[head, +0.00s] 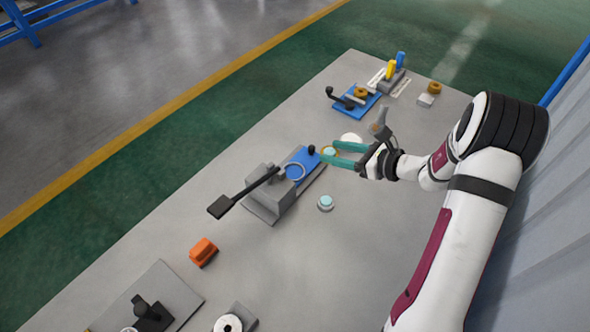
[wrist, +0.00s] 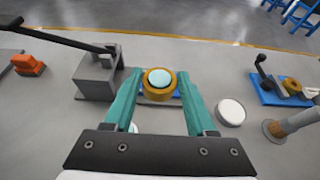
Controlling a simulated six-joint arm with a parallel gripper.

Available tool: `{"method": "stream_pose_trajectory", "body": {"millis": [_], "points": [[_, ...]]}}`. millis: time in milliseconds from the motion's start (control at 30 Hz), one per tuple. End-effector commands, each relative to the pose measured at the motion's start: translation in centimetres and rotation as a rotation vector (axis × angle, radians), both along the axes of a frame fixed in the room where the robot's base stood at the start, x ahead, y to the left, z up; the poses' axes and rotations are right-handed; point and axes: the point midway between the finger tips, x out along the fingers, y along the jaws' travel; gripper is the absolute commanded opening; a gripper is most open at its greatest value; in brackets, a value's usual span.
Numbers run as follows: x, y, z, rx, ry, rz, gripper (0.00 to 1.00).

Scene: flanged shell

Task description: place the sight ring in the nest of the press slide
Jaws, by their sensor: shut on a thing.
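The sight ring (wrist: 159,83), a gold ring with a pale blue disc inside, sits between the teal fingertips of my gripper (wrist: 158,80) in the wrist view. My gripper is shut on it. In the head view the ring (head: 329,151) shows at the fingertips, to the right of the press slide. In the wrist view the slide lies mostly hidden behind the ring and fingers. I cannot clearly make out its nest.
A long black lever (head: 240,193) juts from the press. A small pale-topped piece (head: 325,203) and a white disc (head: 350,139) lie nearby. A blue fixture (head: 352,104) stands at the back, an orange block (head: 203,251) at the front left. Bare table lies front right.

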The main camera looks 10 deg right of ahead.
Motion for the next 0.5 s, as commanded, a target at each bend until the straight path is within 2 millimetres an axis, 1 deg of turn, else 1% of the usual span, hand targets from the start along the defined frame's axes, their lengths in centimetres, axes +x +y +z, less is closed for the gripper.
{"method": "stream_pose_trajectory", "body": {"millis": [33,100,200,300,333,400,500], "points": [[0.6,1.6,-1.0,0.004,0.005,0.007,0.00],[1.7,3.6,-2.4,0.003,0.005,0.008,0.00],[3.1,6.2,-4.2,0.003,0.004,0.009,0.00],[4.1,7.9,-5.3,0.000,0.002,0.008,0.00],[4.3,8.1,-5.5,0.001,0.001,0.006,0.00],[4.6,8.6,-6.2,0.001,0.002,0.006,0.00],[4.6,8.7,-8.4,0.002,0.005,0.004,0.00]]}}
